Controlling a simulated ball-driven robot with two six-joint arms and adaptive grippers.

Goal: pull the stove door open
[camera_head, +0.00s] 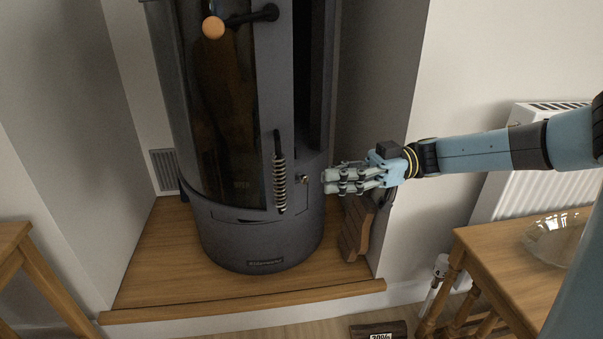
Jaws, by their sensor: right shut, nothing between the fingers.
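The dark grey stove (262,238) stands on a wooden hearth in an alcove. Its curved glass door (225,120) has a coiled spring handle (280,180) at its lower right edge. My left gripper is not in view.
An orange ball knob (213,27) on a black arm is at the stove's upper front. A wooden block (356,228) leans right of the stove. A radiator (530,195) and wooden table (500,262) with a glass dish stand at right. The hearth (160,262) is bare in front.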

